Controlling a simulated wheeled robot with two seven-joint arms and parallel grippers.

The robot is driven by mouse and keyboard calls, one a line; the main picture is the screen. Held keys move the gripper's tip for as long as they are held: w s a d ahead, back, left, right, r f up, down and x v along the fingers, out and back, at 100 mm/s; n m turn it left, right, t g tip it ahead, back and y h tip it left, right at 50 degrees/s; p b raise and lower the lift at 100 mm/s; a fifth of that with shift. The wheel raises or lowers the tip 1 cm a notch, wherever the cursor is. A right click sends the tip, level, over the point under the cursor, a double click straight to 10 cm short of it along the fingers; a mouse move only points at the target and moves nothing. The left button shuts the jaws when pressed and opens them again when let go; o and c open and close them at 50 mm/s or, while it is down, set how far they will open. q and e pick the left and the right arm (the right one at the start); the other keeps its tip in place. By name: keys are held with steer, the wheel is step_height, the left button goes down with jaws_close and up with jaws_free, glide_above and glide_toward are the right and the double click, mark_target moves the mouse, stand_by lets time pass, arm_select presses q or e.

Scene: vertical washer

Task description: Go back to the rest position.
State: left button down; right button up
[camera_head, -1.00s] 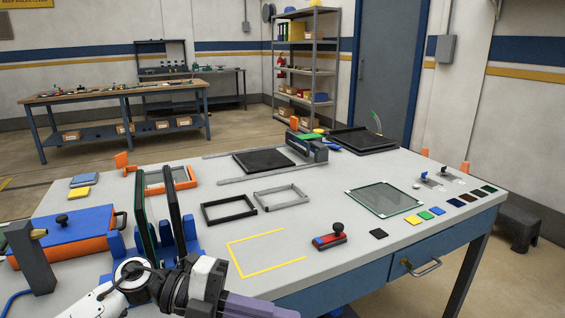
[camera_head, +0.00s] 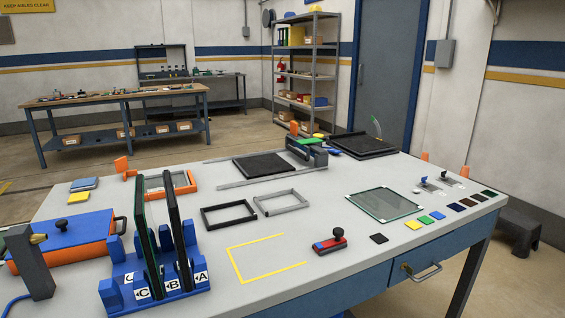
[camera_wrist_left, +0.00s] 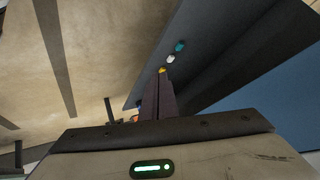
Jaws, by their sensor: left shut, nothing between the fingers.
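My left gripper (camera_wrist_left: 158,80) shows only in the left wrist view. Its two dark fingers are together and nothing shows between them. It points past a dark grey panel (camera_wrist_left: 205,45) with small yellow, white and teal round parts, with tan floor (camera_wrist_left: 100,50) to the left. No arm of mine shows in the head view. My right gripper is in neither view.
A blue drawer with a handle (camera_head: 422,273) is in the bench front.

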arm_select(q)
steer(key=s+a+f+g, duration=0.1)
steer(key=s+f, duration=0.1)
steer(key=s, duration=0.2)
steer(key=w+d+r+n, duration=0.1)
steer(key=d+n, duration=0.4)
steer(key=d, duration=0.7)
steer(key=shift+w+d+t, duration=0.15)
steer(key=shift+w+t, duration=0.05)
steer(key=shift+t, duration=0.2)
